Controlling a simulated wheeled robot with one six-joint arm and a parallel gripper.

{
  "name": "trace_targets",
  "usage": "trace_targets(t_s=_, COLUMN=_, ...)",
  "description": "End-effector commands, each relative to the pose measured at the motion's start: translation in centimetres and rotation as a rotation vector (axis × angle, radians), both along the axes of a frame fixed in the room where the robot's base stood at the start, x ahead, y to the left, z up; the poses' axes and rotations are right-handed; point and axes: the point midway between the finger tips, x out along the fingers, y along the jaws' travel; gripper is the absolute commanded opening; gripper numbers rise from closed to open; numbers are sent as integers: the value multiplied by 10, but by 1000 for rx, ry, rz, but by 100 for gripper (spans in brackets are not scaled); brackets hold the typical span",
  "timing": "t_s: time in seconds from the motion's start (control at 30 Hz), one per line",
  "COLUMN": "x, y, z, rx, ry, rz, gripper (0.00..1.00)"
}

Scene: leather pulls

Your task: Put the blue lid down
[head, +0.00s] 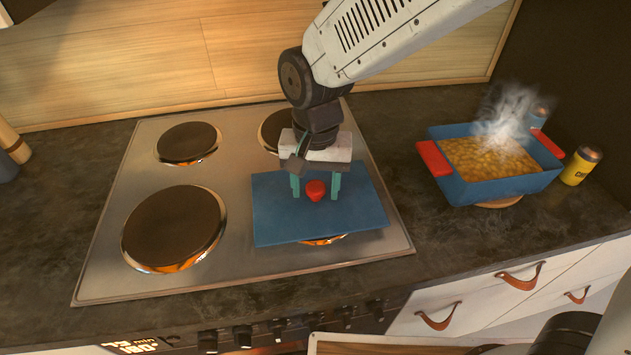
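The blue lid (275,215), a flat rectangular sheet with a red knob (315,189), lies roughly level over the front right burner (323,240) of the stove. It covers most of that burner, and only a glowing edge shows below it. I cannot tell whether it touches the burner. My gripper (316,194) is over the lid, pointing down. Its two teal fingers stand apart, one to each side of the knob, with a visible gap on both sides. The gripper looks open and holds nothing.
A blue pot (489,187) with red handles, full of steaming yellow food, stands on the counter at right. A yellow can (580,166) is beside it. Bare burners (174,228) are at left on the stove (110,270). Dark counter (50,220) is free at far left.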

Motion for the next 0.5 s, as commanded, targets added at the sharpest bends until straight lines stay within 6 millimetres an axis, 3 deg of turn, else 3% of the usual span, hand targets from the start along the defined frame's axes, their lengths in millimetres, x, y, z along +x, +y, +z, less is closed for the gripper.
trace_targets(t_s=0.33, x=0, y=0, z=3, rx=1, ry=-1, rz=0, gripper=55)
trace_targets(t_s=0.5, x=2, y=1, z=26, rx=4, ry=-4, rz=0, gripper=55)
